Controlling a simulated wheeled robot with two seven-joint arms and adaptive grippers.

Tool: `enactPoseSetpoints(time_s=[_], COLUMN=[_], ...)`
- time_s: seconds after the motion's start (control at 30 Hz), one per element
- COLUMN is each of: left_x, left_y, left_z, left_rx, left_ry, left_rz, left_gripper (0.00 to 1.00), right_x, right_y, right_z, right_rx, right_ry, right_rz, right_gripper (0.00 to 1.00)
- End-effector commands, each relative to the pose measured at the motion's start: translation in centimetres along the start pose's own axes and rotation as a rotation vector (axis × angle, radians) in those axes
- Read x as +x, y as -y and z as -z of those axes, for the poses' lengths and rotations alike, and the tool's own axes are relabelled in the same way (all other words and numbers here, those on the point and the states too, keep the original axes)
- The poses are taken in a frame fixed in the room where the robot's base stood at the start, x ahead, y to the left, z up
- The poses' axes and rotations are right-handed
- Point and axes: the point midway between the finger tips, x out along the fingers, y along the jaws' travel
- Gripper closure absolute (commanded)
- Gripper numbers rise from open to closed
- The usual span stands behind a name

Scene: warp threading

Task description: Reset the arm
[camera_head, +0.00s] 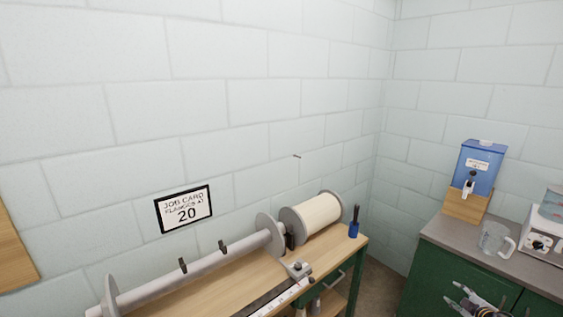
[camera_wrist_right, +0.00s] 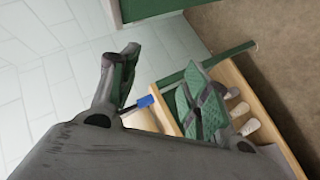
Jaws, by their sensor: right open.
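My right gripper (camera_head: 457,297) shows at the bottom right of the head view, in front of the green cabinet. It is open and apart from the bench. In the right wrist view its two fingers (camera_wrist_right: 161,62) are spread, with nothing between them. My left gripper is not in view. The long grey roller (camera_head: 190,272) with end discs lies along the wooden bench (camera_head: 238,288). A cream-wound spool (camera_head: 318,213) sits at the bench's far end.
A green cabinet (camera_head: 425,277) carries a blue dispenser (camera_head: 479,168), a clear jug (camera_head: 495,239) and a white device (camera_head: 541,238). A blue brush holder (camera_head: 353,230) stands at the bench's end. Floor shows between bench and cabinet. A job card (camera_head: 184,209) reads 20.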

Motion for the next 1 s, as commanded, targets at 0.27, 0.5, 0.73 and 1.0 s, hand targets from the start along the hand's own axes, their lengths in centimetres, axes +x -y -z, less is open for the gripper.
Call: enactPoseSetpoints(time_s=[0.27,0.5,0.73,1.0], left_x=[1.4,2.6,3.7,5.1], left_y=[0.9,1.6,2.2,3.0], left_z=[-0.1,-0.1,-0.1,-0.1], left_rx=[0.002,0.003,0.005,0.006], left_ry=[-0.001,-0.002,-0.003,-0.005], left_rz=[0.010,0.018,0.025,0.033], left_gripper=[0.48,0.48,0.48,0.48], right_x=[0.3,-1.1,-3.2,-6.6], right_y=[9.0,18.6,28.3,40.2], right_z=[-9.9,-15.7,-19.2,-21.3], right_rx=[0.070,0.152,0.237,0.330], right_ry=[0.239,0.385,0.488,0.574], right_rz=[0.040,0.105,0.176,0.267], right_gripper=[0.53,0.53,0.53,0.53])
